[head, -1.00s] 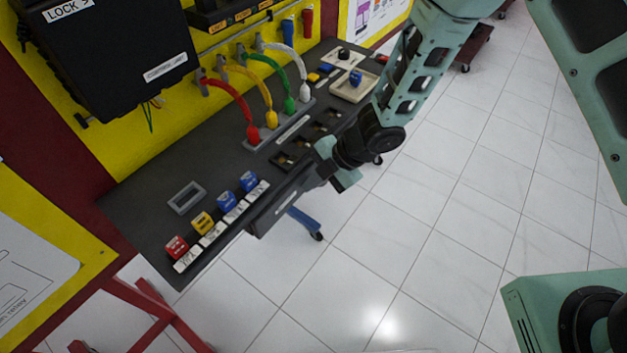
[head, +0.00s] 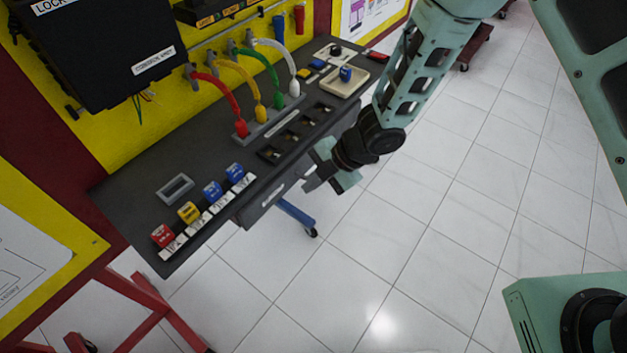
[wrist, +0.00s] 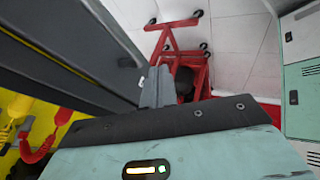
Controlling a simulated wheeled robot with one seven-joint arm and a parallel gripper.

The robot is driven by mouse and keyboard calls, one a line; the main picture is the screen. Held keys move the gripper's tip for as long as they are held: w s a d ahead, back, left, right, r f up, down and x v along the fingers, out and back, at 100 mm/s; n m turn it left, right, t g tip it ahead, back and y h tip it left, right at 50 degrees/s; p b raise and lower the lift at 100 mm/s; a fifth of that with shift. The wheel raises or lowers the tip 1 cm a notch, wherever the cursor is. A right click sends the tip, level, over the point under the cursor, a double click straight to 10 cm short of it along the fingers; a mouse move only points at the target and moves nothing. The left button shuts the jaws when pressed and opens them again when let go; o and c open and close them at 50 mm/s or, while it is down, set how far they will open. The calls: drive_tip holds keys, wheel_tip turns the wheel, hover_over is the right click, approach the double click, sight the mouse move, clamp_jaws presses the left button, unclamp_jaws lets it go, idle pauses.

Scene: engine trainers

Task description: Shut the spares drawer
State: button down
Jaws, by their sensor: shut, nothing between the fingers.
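The spares drawer (head: 262,207) is the dark grey box with a pale label under the front edge of the dark bench. Its front sits close to the bench edge; I cannot tell whether a small gap is left. My gripper (head: 312,184) is shut and empty, just in front of the drawer's right end. In the wrist view the closed fingers (wrist: 157,88) point away beside a long dark grey face with a small pale label. I cannot tell whether they touch it.
The bench top (head: 140,187) holds coloured blocks on labelled white tiles, a small grey frame (head: 175,188), and coloured hoses (head: 226,95) with plugs. A red stand (head: 150,310) is at the lower left. The tiled floor in front is clear.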

drive_tip(key=v, duration=1)
drive_tip(key=shift+d+p, duration=0.2)
drive_tip(key=shift+p, duration=0.1)
drive_tip(key=s+d+r+m+t+h, duration=0.1)
drive_tip(key=d+r+m+t+h, duration=0.25)
drive_tip(key=r+m, duration=0.7)
drive_tip(key=s+d+r+m+g+h, duration=0.1)
drive_tip(key=s+d+r+m, duration=0.1)
drive_tip(key=s, duration=0.7)
drive_tip(key=s+d+r+m+g+h, duration=0.2)
drive_tip(key=s+r+m, duration=0.2)
drive_tip(key=s+m, duration=0.3)
drive_tip(key=s, duration=0.3)
drive_tip(key=shift+s+d+r, duration=0.2)
drive_tip(key=shift+s+r, duration=0.05)
drive_tip(key=shift+s, duration=0.1)
